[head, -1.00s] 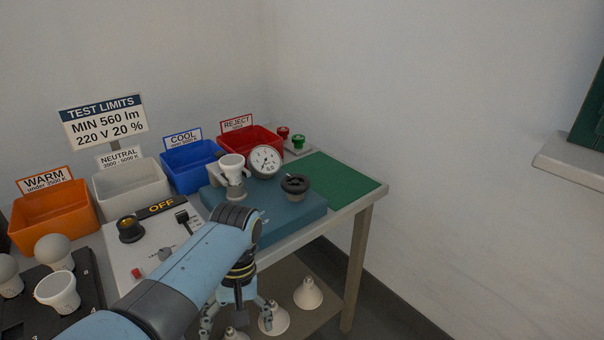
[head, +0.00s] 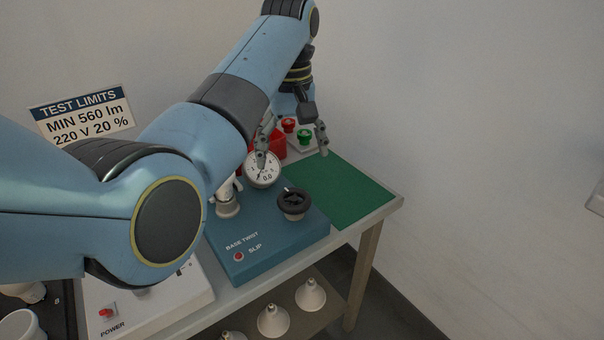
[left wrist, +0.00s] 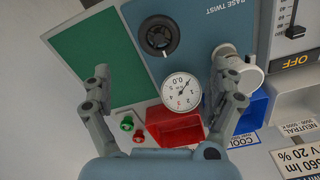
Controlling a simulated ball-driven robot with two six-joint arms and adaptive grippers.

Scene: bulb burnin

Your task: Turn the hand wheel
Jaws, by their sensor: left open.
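The black hand wheel (head: 294,203) sits on the right part of the blue base twist box (head: 262,236). It also shows near the top middle of the left wrist view (left wrist: 159,36). A round white dial (head: 264,170) stands behind the wheel. My left gripper (head: 293,155) is open and empty, with its fingers spread above the back of the table, behind the wheel. In the left wrist view the wheel lies beyond the gap between the fingers (left wrist: 163,83), apart from both. My right gripper is not in view.
A green mat (head: 345,190) lies right of the box. Red and green knobs (head: 305,136) and the red bin (left wrist: 174,128) are close to my left gripper. A white lamp socket piece (head: 227,204) stands left of the dial. White bulbs (head: 311,295) lie on the lower shelf.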

